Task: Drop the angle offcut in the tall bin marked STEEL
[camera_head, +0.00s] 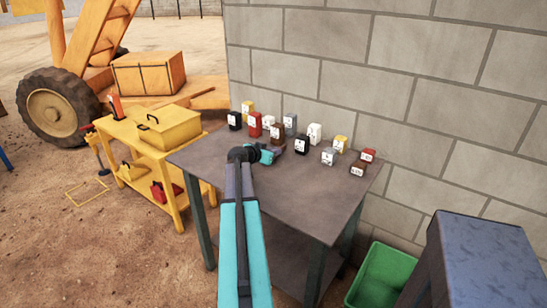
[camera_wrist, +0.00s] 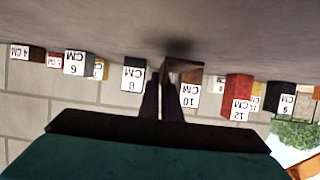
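My gripper (camera_head: 272,153) is over the workbench, close to a row of labelled blocks. In the wrist view, its two dark fingers (camera_wrist: 163,80) are close together. A brown angular shape (camera_wrist: 185,68) shows at the right fingertip, by the label "10 CM". I cannot tell whether it is the angle offcut or part of the brown block, nor whether the fingers grip it. No other piece can be made out as the offcut. A tall blue-grey box (camera_head: 485,255) stands at the lower right. No STEEL marking shows on its visible faces.
The grey workbench (camera_head: 215,160) holds several small labelled blocks (camera_head: 301,145) against a block wall (camera_head: 400,80). A green bin (camera_head: 385,272) stands on the ground right of the bench. A yellow cart (camera_head: 150,150) with a yellow toolbox is on the left. The sandy ground at lower left is mostly clear.

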